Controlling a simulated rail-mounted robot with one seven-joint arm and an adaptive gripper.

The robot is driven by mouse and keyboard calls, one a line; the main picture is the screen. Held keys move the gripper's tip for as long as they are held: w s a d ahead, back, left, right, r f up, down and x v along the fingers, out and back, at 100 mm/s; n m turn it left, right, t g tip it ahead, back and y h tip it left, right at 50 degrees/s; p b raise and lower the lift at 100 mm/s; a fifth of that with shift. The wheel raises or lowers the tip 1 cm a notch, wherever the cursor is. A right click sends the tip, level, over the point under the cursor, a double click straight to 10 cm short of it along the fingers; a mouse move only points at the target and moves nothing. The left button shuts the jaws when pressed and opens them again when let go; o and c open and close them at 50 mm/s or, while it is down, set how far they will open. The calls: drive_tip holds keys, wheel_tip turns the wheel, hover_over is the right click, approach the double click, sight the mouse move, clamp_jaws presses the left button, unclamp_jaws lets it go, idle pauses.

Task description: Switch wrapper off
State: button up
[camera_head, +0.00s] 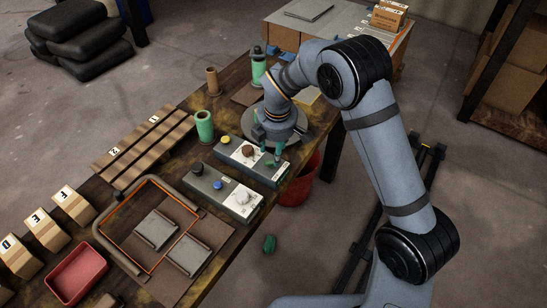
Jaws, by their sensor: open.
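Two grey control boxes stand side by side on the wooden bench. The farther box (235,161) has a yellow button (225,140) and a brown knob (248,151). The nearer box (221,206) has a dark button (196,169), a blue button (217,185) and a white knob (241,196). Their labels are too small to read, so I cannot tell which belongs to the wrapper. My gripper (270,152) is open and empty, over the right end of the farther box, to the right of the brown knob. Whether its fingertips touch the box is unclear.
Green rolls (204,127) stand behind the boxes. A bent-tube frame (109,244) with two grey pads lies to the left. Lettered cartons (44,230) and a red tray (76,274) are at the bench's left. A red bin (300,188) stands on the floor beyond the bench edge.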

sight(272, 164)
drive_tip(key=f, duration=0.3)
drive_tip(key=w+f, duration=0.1)
drive_tip(key=f, duration=0.1)
drive_tip(key=shift+a+f, duration=0.15)
drive_tip(key=shift+f, duration=0.05)
drive_tip(key=c, duration=0.3)
clamp_jaws()
